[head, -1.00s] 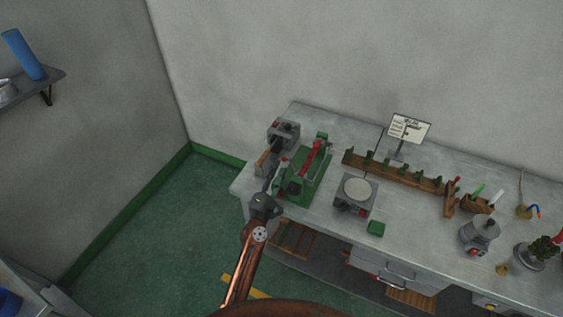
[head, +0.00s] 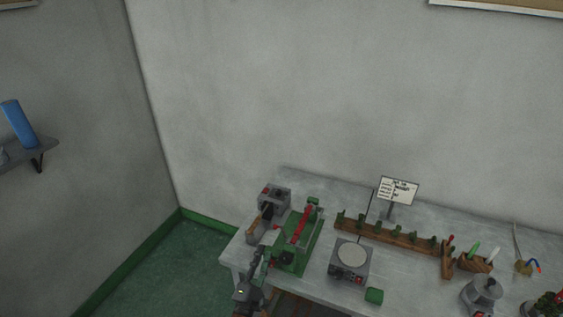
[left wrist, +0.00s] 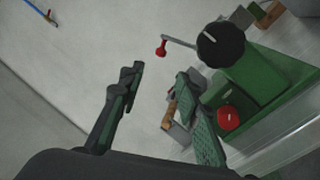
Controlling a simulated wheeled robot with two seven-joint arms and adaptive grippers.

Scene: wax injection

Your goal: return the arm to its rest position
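My left gripper (head: 259,258) is at the left front of the workbench, beside a green clamp-like machine (head: 291,258) with a red lever. In the left wrist view its two dark fingers (left wrist: 158,88) stand apart with nothing between them. The green machine (left wrist: 262,82), with a black knob and a red-tipped crank, lies to the right of the fingers and beyond them. In the head view I cannot tell whether the gripper touches the machine. My right gripper is not in view.
The grey workbench (head: 325,290) holds a grey box device (head: 273,197), a round-plated scale (head: 350,262), a wooden rack (head: 390,236), a sign (head: 398,190), a green block (head: 374,296) and a grey pot (head: 482,293). Green floor (head: 180,265) left of the bench is clear.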

